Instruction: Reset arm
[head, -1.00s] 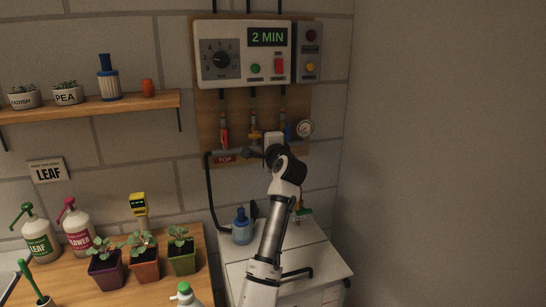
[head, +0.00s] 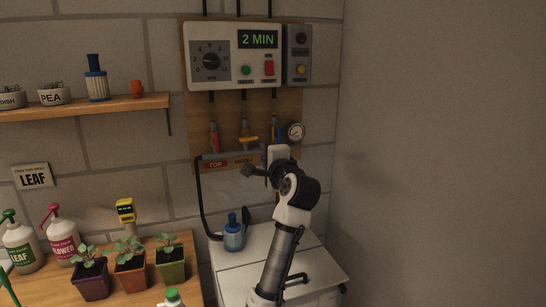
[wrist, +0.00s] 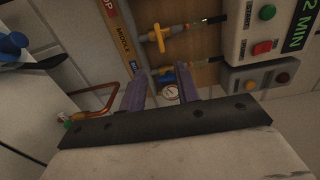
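My arm is bent and stands over the white cabinet (head: 245,265). In the wrist view a yellow valve handle (wrist: 158,38) and the gauge (wrist: 169,92) lie beyond the fingers. I cannot tell the exact gap to the board.
A control box (head: 222,58) reading "2 MIN" hangs above the valves. A blue-capped bottle (head: 233,235) stands on the cabinet beside a black hose (head: 202,200). Potted seedlings (head: 130,275) and pump bottles stand on the left bench. The right wall (head: 440,150) is bare.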

